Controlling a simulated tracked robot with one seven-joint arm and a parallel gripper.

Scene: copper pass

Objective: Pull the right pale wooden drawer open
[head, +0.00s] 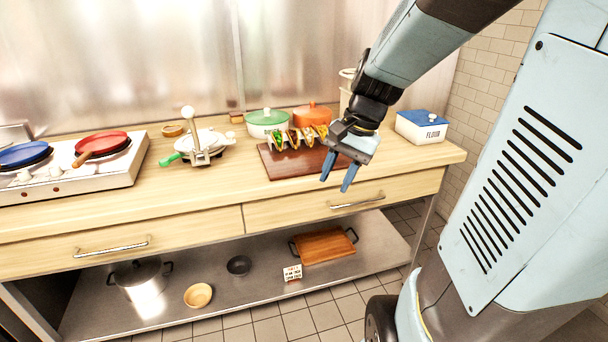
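The right pale wooden drawer (290,211) is shut under the counter top, its front flush with the left drawer. Its metal bar handle (357,202) runs across the front, right of the middle. My gripper (337,182) hangs in front of the counter edge with its two blue fingers pointing down. The fingers are apart with nothing between them. The fingertips show just above and left of the handle, and I see no contact. How far the gripper is from the drawer front is hard to tell.
The left drawer (180,232) is shut, with its own handle (112,247). On the counter are a brown board (279,167) with tacos, a flour box (422,127) and a stove (120,172). A lower metal shelf (215,293) holds a pot, bowls and a wooden tray.

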